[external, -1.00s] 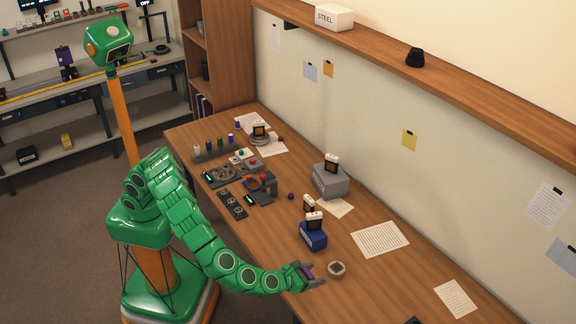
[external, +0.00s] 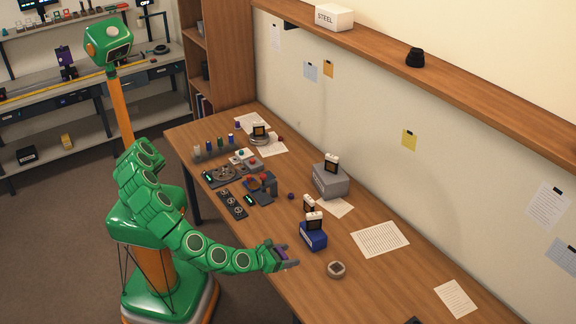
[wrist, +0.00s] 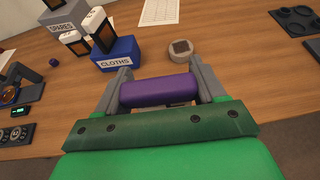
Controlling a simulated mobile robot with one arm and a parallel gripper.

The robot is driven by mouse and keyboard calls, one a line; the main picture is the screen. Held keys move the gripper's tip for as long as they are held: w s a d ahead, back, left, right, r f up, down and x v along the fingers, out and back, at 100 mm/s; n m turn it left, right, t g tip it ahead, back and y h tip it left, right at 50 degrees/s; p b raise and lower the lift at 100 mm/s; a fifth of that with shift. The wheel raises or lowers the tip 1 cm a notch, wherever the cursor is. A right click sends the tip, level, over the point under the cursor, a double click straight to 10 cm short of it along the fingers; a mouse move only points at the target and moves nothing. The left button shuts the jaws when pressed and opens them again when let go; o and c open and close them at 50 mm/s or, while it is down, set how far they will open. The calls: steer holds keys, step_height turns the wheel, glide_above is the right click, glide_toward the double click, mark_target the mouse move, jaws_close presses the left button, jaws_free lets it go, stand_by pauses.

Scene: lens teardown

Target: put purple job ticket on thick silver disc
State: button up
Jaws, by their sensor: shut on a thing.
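My gripper (external: 286,257) is shut on the purple job ticket (wrist: 158,90), which shows as a purple block between the two grey fingers in the wrist view. The gripper is above the table's near edge. A thick round silver-grey disc (external: 336,270) with a dark square on top lies on the table, to the right of the gripper and apart from it. It also shows in the wrist view (wrist: 183,53), just beyond the right finger. Another silver round piece (external: 260,140) stands at the far end of the table with a dark, white-topped piece on it.
A blue CLOTHS box (external: 313,236) and a grey SPARES box (external: 330,181) carry dark, white-topped pieces. Control panels and small parts crowd the table's far left. Papers (external: 380,239) lie near the wall. Bare wood surrounds the near disc.

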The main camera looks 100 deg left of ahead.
steer(key=w+a+r, duration=0.2)
steer(key=a, duration=0.4)
steer(key=w+a+r, duration=0.1)
steer(key=w+a, duration=0.2)
steer(key=a, duration=0.3)
glide_above(340, 266)
steer(key=shift+n+g, duration=0.3)
steer(key=shift+g, duration=0.1)
steer(key=shift+s+a+f, duration=0.1)
steer(key=shift+a+f, duration=0.05)
steer(key=shift+f, duration=4.6)
steer(key=shift+f, duration=1.7)
steer(key=shift+f, duration=0.1)
steer(key=o, duration=1)
